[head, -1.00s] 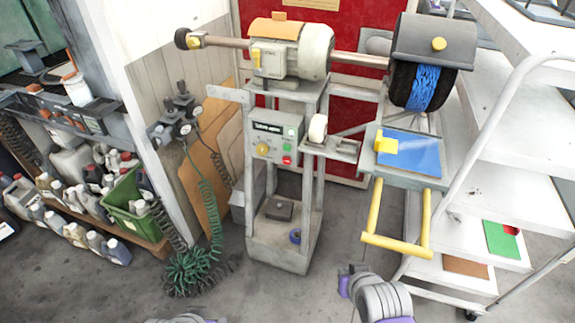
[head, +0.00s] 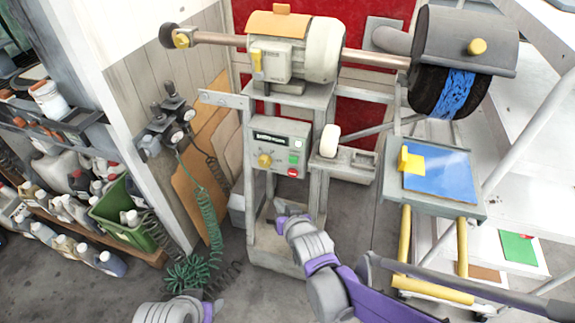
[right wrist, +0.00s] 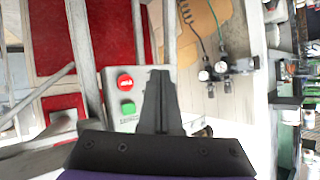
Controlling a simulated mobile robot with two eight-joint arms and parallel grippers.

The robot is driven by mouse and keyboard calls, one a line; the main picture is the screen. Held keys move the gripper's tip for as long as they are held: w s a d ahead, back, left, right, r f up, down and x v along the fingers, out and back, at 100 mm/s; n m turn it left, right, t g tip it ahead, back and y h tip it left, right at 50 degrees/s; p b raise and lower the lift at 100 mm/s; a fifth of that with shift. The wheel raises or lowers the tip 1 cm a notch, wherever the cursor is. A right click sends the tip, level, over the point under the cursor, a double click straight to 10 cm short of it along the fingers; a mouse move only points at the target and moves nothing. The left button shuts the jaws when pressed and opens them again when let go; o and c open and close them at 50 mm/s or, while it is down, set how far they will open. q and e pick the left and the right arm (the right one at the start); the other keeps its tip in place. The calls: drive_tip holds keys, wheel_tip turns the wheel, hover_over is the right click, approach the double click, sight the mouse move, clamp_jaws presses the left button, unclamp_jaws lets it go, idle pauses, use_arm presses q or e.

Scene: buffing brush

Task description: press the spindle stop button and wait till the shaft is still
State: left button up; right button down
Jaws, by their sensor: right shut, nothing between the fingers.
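In the right wrist view, the red button (right wrist: 125,82) sits above a green button (right wrist: 127,108). My right gripper (head: 281,207) is below the box in the head view. It is shut and empty; in the wrist view its fingers (right wrist: 158,80) appear beside the buttons; contact cannot be told. The shaft (head: 375,58) runs from the motor to the buffing brush (head: 455,95); stills do not show whether it turns. My left gripper (head: 214,307) shows barely at the bottom edge.
Green coiled hoses (head: 213,200) hang at left. Shelves with bottles and a green crate (head: 125,215) are further left.

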sight(293, 173)
drive_tip(key=shift+s+r, duration=0.1)
drive_tip(key=shift+s, duration=0.05)
drive_tip(key=shift+d, duration=0.1)
drive_tip(key=w+d+b, duration=0.1)
drive_tip(key=w+d, duration=0.1)
drive_tip(key=w, duration=0.6)
drive_tip(key=shift+w+d, duration=0.25)
drive_tip(key=shift+d, duration=0.05)
idle(2.0)
drive_tip(key=shift+w+d, duration=0.15)
drive_tip(key=shift+w, duration=0.25)
drive_tip(key=shift+w+d, duration=0.1)
drive_tip(key=shift+w, duration=0.3)
idle(0.5)
drive_tip(key=shift+s, duration=0.1)
drive_tip(key=shift+s+a, duration=0.25)
drive_tip(key=shift+s, duration=0.45)
drive_tip(key=shift+s, duration=0.1)
